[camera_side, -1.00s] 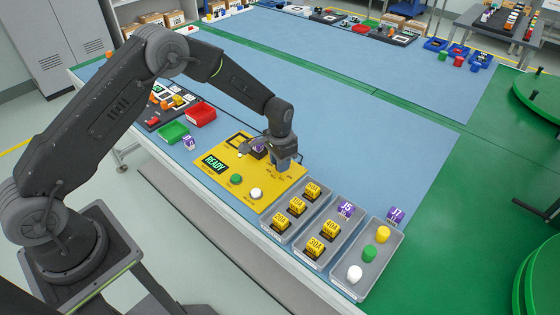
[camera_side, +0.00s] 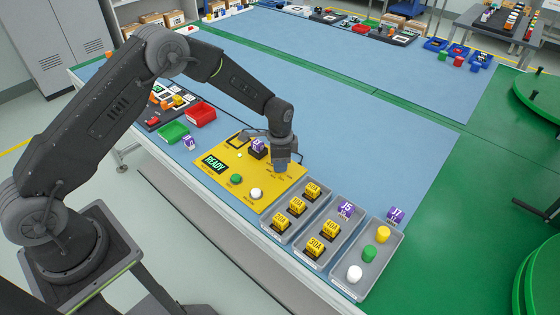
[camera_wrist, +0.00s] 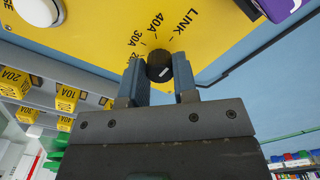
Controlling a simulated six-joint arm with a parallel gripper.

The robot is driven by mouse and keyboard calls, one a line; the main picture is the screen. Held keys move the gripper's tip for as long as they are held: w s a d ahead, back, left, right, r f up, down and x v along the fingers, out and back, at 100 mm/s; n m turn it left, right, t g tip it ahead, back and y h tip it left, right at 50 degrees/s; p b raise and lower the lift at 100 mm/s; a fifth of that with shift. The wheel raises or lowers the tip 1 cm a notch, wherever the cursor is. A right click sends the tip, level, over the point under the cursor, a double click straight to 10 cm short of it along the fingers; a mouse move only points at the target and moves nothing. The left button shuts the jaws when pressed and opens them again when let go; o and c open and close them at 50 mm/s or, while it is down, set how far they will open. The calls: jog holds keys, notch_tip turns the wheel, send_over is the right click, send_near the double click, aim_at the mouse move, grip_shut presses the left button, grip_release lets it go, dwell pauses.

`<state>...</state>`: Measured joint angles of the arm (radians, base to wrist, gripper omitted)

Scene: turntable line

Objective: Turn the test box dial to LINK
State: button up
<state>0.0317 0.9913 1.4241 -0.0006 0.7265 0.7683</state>
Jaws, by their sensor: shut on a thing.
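The yellow test box (camera_side: 214,181) lies on the blue table with a display reading READY. Its black dial (camera_wrist: 158,62) shows in the wrist view, with the labels LINK, 40A, 30A and a partly hidden 20A printed around it. A small white mark is on the dial; I cannot tell which label it points at. My gripper (camera_wrist: 158,76) points at the box with one finger on each side of the dial, shut on it. In the side view my gripper (camera_side: 281,170) stands over the box's right part and hides the dial.
A purple block (camera_side: 258,149) sits on the box near my gripper. The box also has a green button (camera_side: 236,179) and a white button (camera_side: 256,194). Grey trays with yellow 20A to 50A blocks (camera_side: 297,206) and coloured caps stand at the right front. Red and green bins are left.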

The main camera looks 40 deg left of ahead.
jog(key=o, duration=0.9)
jog(key=shift+r, duration=0.1)
notch_tip(320, 180, up, 14)
jog(key=shift+f, duration=0.15)
dwell(0.3)
jog(key=s+a+r+n+t, duration=0.1)
jog(key=s+r+n+t, duration=0.25)
jog(key=s+r, duration=1.1)
jog(key=s+r+n, duration=0.1)
jog(key=s+n, duration=0.1)
jog(key=s, duration=0.3)
jog(key=s+r+n+t, duration=0.1)
jog(key=s, duration=0.5)
jog(key=s+r+n+t, duration=0.1)
jog(key=s+n, duration=0.1)
jog(key=s, duration=0.3)
jog(key=shift+s+a+n, duration=0.3)
jog(key=shift+s+n, duration=0.05)
